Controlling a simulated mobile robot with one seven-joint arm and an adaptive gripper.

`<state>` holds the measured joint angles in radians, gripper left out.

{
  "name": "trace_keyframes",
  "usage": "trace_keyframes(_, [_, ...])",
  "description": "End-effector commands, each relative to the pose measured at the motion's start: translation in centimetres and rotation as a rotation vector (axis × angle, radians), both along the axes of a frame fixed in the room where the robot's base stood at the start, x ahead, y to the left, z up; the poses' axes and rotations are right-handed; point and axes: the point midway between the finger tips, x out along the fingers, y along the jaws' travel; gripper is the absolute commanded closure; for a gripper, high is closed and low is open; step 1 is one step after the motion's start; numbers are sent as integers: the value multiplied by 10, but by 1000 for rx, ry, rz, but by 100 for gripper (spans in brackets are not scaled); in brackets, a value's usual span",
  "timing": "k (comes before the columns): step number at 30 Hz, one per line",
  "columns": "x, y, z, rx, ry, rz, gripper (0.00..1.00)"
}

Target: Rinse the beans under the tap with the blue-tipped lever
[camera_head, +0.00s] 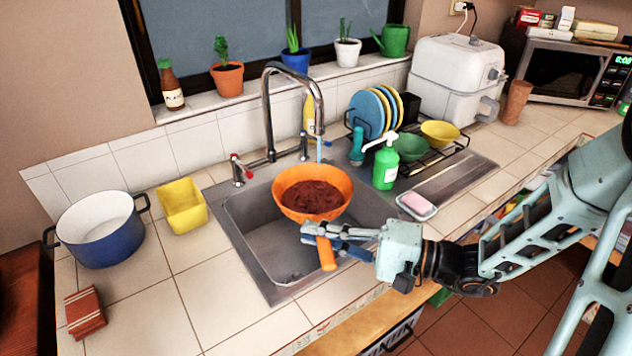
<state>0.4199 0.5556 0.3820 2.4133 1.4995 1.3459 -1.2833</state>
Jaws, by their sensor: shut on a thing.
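An orange bowl (334,207) full of dark red-brown beans (312,196) is held over the sink (262,248), under the curved metal tap (268,112). My gripper (327,243) is shut on the bowl's orange handle (326,254), in front of the bowl. The bowl looks about level. A thin pale-blue streak (319,152), seemingly water, drops from the spout toward the bowl's back rim. A red-tipped lever (238,172) stands left of the tap. The other lever (303,147) stands right of it; its blue tip is hard to make out beside the spout.
A green soap bottle (385,166), a dish rack with plates (370,112) and bowls, and a pink sponge on a dish (416,206) stand right of the sink. A yellow tub (182,207) and a blue pot (102,235) stand left. The front-left counter is mostly clear.

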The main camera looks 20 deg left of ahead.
Motion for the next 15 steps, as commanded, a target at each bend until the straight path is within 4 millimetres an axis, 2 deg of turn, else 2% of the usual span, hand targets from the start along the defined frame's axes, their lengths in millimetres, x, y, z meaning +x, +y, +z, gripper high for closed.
trace_keyframes(5, [-4, 0, 5, 2, -3, 1, 100])
trace_keyframes(15, [-30, -1, 27, 2, -2, 0, 100])
